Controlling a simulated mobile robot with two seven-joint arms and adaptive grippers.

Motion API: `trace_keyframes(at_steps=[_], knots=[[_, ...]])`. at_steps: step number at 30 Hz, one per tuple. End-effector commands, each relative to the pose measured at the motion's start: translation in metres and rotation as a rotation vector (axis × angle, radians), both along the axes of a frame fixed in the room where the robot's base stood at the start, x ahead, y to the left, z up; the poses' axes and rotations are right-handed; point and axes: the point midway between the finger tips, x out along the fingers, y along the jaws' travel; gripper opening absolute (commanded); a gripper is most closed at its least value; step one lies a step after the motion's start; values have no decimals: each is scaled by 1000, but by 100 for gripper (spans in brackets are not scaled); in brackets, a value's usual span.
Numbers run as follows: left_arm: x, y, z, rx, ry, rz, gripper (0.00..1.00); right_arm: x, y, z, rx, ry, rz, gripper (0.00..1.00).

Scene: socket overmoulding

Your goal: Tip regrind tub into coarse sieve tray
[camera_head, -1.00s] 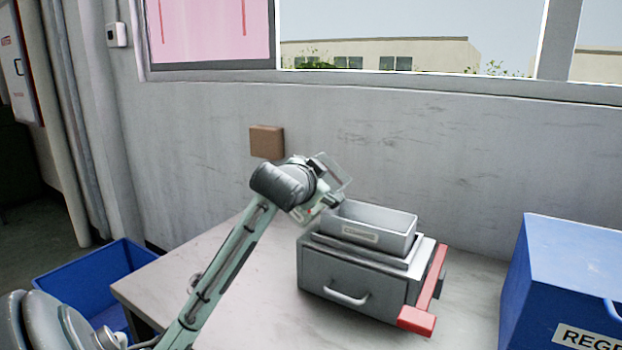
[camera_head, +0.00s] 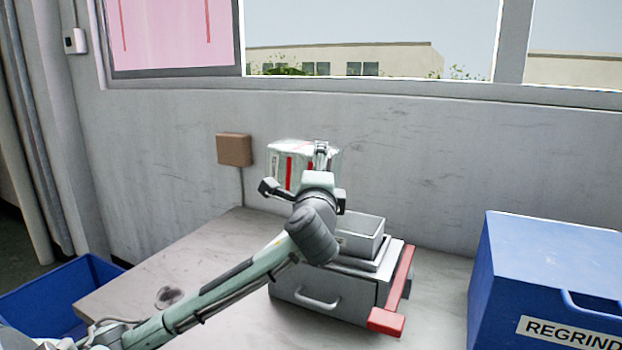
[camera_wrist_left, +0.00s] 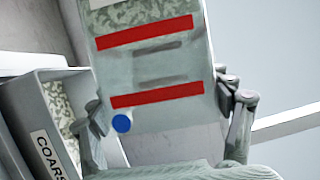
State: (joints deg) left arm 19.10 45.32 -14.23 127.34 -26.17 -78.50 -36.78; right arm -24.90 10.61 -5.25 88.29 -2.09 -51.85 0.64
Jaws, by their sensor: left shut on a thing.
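My left gripper (camera_head: 318,168) is shut on a clear tub (camera_head: 290,165) with red stripes, held above the back left of the sieve tray. In the left wrist view the tub (camera_wrist_left: 150,68) sits between the fingers, with two red bands, a blue dot and speckled granules at its upper end. The grey coarse sieve tray (camera_head: 365,240) stands on a grey drawer unit (camera_head: 345,290), partly hidden by my arm. In the left wrist view the tray (camera_wrist_left: 45,150) carries a label reading "COARS", and speckled granules show inside it. My right gripper is not in view.
A red bar (camera_head: 393,300) runs along the drawer unit's right side. A blue bin (camera_head: 545,270) labelled "REGRIND" stands at the right. Another blue bin (camera_head: 60,290) is at the lower left. The bench (camera_head: 200,260) is mostly clear left of the unit.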

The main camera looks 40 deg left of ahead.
Motion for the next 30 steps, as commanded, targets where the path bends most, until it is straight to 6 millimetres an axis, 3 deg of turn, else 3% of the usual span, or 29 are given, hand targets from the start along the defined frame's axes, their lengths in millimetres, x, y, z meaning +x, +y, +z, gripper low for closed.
trace_keyframes(at_steps=[8, 30], knots=[[2, -6, 5, 152, 35, 1, 38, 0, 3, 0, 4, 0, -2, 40], [2, -7, 4, 152, 35, 0, 38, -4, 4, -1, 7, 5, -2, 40]])
